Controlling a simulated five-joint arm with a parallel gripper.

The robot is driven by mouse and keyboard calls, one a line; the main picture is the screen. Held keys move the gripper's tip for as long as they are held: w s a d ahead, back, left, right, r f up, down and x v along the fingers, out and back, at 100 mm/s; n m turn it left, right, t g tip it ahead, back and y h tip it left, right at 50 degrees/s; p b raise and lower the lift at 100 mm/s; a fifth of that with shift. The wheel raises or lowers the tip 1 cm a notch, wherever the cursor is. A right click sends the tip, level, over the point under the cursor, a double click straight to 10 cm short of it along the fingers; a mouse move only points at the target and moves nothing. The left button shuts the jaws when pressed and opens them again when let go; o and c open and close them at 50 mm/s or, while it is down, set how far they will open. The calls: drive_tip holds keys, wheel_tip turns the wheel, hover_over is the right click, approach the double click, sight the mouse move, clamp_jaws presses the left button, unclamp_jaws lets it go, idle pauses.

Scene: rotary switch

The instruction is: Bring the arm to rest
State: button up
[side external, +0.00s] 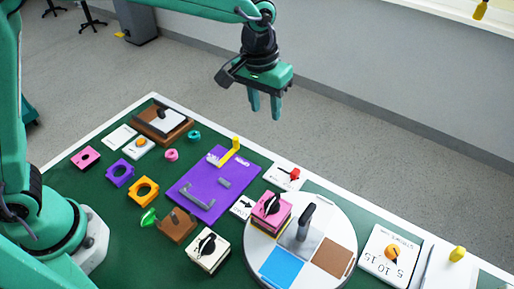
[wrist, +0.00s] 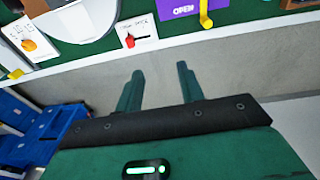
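My gripper (side external: 264,104) hangs in the air above the far edge of the table in the side view, its green fingers pointing down. In the wrist view my gripper (wrist: 159,76) shows two fingers spread apart with nothing between them. It is open and touches nothing. A rotary switch with a black knob on a white block (side external: 208,250) sits near the table's front. Another black knob sits on a pink and yellow block (side external: 271,208) at the turntable's edge.
The green table (side external: 75,172) holds a purple panel (side external: 205,190) with a yellow handle, a round turntable (side external: 340,215), a white dial plate (side external: 388,258) and several small coloured parts. In the wrist view, blue bins (wrist: 40,135) stand at lower left. Air around the gripper is clear.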

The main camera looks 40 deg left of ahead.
drive_tip(key=s+a+r+t, duration=0.2)
drive_tip(key=s+a+r, duration=0.2)
drive_tip(key=s+a, duration=0.4)
drive_tip(key=s+a+r+t, duration=0.1)
drive_tip(key=s+a+r, duration=0.45)
drive_tip(key=a, duration=0.35)
drive_tip(key=s+a+f+t, duration=0.1)
drive_tip(key=s+a, duration=0.3)
drive_tip(key=s, duration=0.4)
drive_tip(key=shift+a+f+t+y, duration=0.3)
drive_tip(key=shift+a+f, duration=0.05)
drive_tip(key=shift+f, duration=0.55)
